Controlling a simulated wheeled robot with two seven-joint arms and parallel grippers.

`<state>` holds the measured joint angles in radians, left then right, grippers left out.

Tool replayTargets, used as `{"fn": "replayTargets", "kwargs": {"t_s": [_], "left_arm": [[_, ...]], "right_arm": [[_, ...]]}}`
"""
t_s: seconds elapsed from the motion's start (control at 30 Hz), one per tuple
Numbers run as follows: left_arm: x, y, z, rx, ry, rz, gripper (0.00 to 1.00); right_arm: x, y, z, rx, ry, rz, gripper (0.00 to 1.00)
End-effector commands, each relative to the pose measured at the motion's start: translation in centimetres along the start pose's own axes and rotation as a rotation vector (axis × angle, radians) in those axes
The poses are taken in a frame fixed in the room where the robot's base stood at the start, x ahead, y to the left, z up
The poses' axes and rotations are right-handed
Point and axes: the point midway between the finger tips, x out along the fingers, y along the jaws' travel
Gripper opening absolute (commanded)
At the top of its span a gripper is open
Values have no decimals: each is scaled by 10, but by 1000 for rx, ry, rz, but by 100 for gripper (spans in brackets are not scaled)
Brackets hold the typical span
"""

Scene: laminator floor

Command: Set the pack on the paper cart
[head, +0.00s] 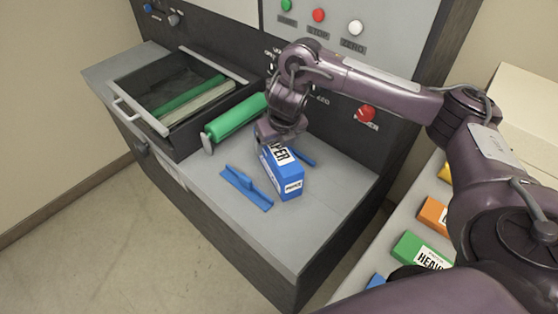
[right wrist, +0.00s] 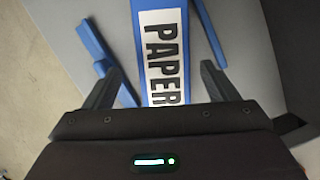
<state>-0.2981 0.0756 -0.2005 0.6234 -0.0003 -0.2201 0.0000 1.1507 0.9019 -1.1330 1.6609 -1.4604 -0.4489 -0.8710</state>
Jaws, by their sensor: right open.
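The blue pack with a white PAPER label (head: 286,182) stands on the grey top of the machine, beside a blue guide. My right gripper (head: 272,135) is above the pack's far end, coming from the right. In the right wrist view the pack (right wrist: 163,45) lies between the open fingers (right wrist: 161,72), with a visible gap on the left and a smaller one on the right. The fingers look apart from the pack. My left gripper is out of view.
Blue guides (head: 247,188) lie on the grey top (head: 325,205). A green roller (head: 235,118) and an open dark drawer (head: 150,100) are to the left. Buttons sit on the panel behind. At right, a pale surface holds several coloured packs, such as a green one (head: 412,246).

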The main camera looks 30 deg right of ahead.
Motion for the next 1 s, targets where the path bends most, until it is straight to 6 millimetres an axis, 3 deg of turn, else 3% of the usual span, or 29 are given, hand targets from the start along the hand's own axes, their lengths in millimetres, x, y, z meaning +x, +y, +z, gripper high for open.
{"fn": "replayTargets", "kwargs": {"t_s": [0.27,0.4,0.7,1.0], "left_arm": [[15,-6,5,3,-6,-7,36],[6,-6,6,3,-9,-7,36],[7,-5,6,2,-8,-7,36],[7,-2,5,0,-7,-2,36]], "right_arm": [[37,-5,-3,3,5,3,80],[49,-6,0,1,2,0,80],[54,-6,-1,0,-1,0,79],[54,-6,0,0,-1,0,39]]}}
